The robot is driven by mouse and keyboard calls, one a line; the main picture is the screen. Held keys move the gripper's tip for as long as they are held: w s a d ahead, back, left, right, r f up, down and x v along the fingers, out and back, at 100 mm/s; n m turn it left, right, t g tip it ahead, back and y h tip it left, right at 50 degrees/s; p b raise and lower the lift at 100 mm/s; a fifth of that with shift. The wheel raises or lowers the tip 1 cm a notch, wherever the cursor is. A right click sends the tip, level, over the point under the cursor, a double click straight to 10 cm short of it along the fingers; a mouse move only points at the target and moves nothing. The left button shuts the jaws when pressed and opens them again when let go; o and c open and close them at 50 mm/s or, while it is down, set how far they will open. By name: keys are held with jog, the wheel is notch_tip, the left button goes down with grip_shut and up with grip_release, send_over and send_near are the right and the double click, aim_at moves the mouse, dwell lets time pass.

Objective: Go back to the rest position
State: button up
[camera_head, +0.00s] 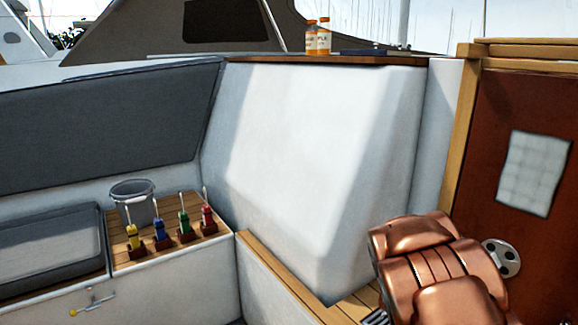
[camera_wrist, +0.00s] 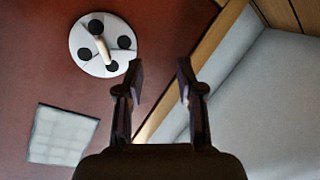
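My gripper (camera_wrist: 160,82) shows in the wrist view with its two fingers apart and nothing between them. It points towards a red-brown panel with wooden trim. A round white disc with black spots (camera_wrist: 88,62) is on that panel, left of the fingers, and it also shows in the head view (camera_head: 503,258). My copper-coloured arm (camera_head: 440,270) is at the lower right of the head view. The gripper's fingers are hidden in that view.
A pale sheet (camera_head: 532,172) is on the red-brown panel. Several coloured-handled tools (camera_head: 184,226) stand by a grey bucket (camera_head: 134,204) on the slatted bench. Two orange bottles (camera_head: 318,38) stand on the wooden ledge (camera_head: 270,60). A grey cushion (camera_head: 50,250) lies at left.

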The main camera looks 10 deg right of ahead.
jog(key=s+a+f+g+y, duration=0.15)
jog(key=a+y, duration=0.25)
jog(key=a, duration=0.5)
jog(key=s+a+f+y, duration=0.15)
jog(key=a+y, duration=0.25)
jog(key=a, duration=0.5)
jog(key=s+a+r+n+g+y, duration=0.25)
jog(key=s+a+g+y, duration=0.2)
jog(key=s+a, duration=0.95)
jog(key=s+a+r+n+g, duration=0.1)
jog(key=s+r+g, duration=0.15)
jog(key=s, duration=0.65)
jog(key=s+r+g, duration=0.1)
jog(key=s+g, duration=0.2)
jog(key=s, duration=0.5)
notch_tip(320, 180, up, 20)
jog(key=t+p, duration=0.1)
jog(key=p, duration=1.7)
jog(key=shift+s+f+h, duration=0.15)
jog(key=shift+h, duration=0.2)
jog(key=shift+t, duration=0.25)
